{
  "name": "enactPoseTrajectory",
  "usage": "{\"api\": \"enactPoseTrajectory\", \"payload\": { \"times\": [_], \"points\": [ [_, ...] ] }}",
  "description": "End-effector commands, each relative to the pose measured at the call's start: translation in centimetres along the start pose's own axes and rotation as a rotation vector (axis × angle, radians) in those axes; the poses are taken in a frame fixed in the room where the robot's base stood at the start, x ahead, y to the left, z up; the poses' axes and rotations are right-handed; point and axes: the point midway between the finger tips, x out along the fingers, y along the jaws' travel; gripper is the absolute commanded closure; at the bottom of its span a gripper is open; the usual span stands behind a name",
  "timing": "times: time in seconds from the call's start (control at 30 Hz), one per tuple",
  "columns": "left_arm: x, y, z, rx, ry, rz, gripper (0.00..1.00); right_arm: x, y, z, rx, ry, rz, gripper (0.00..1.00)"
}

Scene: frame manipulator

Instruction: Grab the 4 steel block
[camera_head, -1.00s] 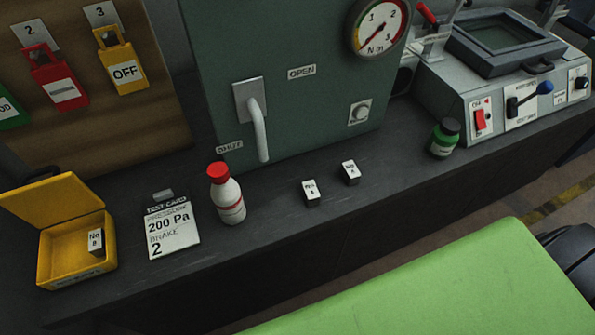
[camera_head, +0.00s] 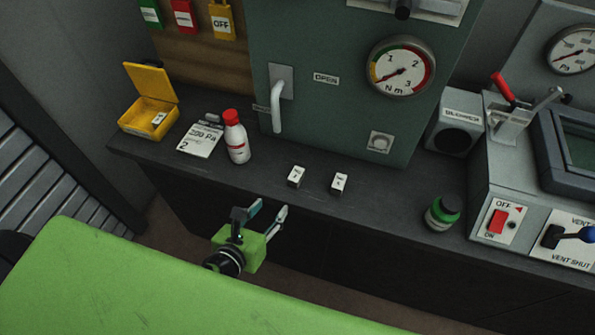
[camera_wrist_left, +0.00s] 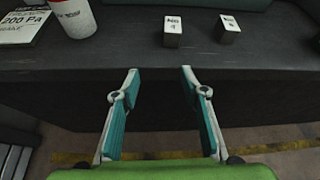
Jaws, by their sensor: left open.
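Two small steel blocks with white labelled tops stand on the dark counter: a left block (camera_head: 296,176) and a right block (camera_head: 339,183). Another labelled block (camera_head: 158,119) is in the open yellow box. My left gripper (camera_head: 268,211) is open and empty, in front of the counter edge and apart from the blocks. My right gripper is not in view.
The yellow box (camera_head: 136,130), a test card (camera_head: 199,141) and a white red-capped bottle (camera_head: 236,140) stand left of the blocks. The green cabinet (camera_head: 335,120) with a lever rises behind. Bare counter surrounds the two blocks.

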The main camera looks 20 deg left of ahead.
Motion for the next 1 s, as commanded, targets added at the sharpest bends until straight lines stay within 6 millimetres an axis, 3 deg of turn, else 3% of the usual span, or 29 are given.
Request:
{"api": "enactPoseTrajectory", "payload": {
  "times": [0.03, 0.1, 0.23, 0.6, 1.0],
  "points": [
    [-0.9, -0.8, 1.7, 0.051, -0.025, -0.015, 0.60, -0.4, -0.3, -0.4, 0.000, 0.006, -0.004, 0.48],
    [-1.6, -1.4, 3.1, 0.108, -0.052, -0.025, 0.60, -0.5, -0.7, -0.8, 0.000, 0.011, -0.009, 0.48],
    [-1.5, -1.9, 4.3, 0.149, -0.074, -0.031, 0.60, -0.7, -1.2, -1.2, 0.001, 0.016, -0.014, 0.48],
    [5.0, -2.2, 4.8, 0.149, -0.074, -0.030, 0.60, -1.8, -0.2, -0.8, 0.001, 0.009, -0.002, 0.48],
    [8.2, -2.8, 5.3, 0.145, -0.072, -0.031, 0.60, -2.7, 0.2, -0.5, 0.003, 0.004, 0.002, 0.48]
  ]
}}
